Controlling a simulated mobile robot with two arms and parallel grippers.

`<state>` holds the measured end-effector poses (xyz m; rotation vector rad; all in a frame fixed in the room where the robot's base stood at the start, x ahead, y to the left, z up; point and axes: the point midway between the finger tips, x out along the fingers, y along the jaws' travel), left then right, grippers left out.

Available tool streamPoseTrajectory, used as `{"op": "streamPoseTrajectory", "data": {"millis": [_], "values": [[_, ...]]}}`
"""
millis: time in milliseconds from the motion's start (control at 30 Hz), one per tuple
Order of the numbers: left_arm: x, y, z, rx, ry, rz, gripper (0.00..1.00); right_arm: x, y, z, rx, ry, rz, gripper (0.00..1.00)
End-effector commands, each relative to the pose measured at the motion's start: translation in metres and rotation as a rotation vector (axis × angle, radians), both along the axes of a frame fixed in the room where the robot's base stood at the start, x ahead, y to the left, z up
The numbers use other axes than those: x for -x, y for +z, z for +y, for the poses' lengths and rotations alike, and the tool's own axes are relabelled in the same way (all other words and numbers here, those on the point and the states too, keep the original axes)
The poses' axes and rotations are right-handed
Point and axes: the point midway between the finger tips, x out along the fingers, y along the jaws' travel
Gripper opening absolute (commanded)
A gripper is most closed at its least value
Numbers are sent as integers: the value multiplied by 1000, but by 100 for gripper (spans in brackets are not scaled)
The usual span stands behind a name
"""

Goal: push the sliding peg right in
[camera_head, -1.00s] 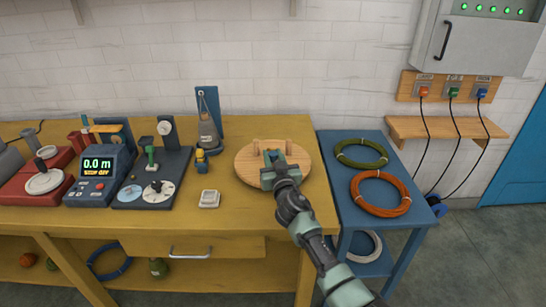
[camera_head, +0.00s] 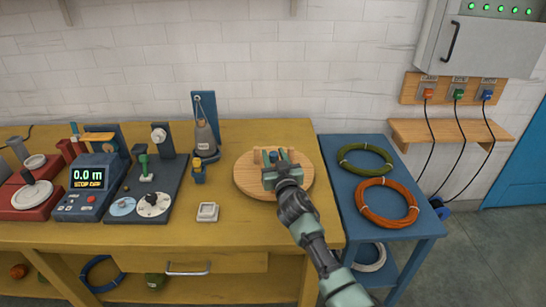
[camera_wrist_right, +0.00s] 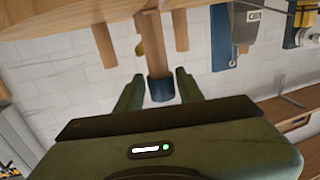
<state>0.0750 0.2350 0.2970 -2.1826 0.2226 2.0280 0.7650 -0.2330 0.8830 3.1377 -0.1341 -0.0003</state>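A round wooden board (camera_head: 245,181) lies on the right part of the yellow bench, with wooden pegs standing on it. In the right wrist view the board (camera_wrist_right: 60,18) is at the top, and a wooden peg with a dark blue end (camera_wrist_right: 160,90) points toward my gripper. I take this for the sliding peg. My right gripper (camera_head: 281,163) is over the board in the head view. Its fingers (camera_wrist_right: 158,88) are open, one on each side of the blue end, with small gaps visible. How far the peg is in is hidden. My left gripper is out of view.
Left of the board are a small white square dish (camera_head: 208,212), a yellow-blue figure (camera_head: 198,170) and a grey weight on a stand (camera_head: 205,138). A blue side table (camera_head: 352,214) carries green (camera_head: 365,160) and orange (camera_head: 386,203) coils.

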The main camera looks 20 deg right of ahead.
Motion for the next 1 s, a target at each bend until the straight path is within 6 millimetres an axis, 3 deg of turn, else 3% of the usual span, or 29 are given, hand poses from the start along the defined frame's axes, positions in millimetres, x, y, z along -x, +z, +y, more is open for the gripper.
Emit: {"op": "streamPoseTrajectory", "data": {"millis": [167,367,533,800,1000], "values": [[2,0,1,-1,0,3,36,0,0,0,0,1,0,49],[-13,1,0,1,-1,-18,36,2,-1,1,0,1,0,49],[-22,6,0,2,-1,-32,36,23,0,2,0,2,1,49],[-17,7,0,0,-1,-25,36,66,-1,5,0,1,1,49],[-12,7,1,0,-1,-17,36,78,0,6,0,0,-1,49]]}}
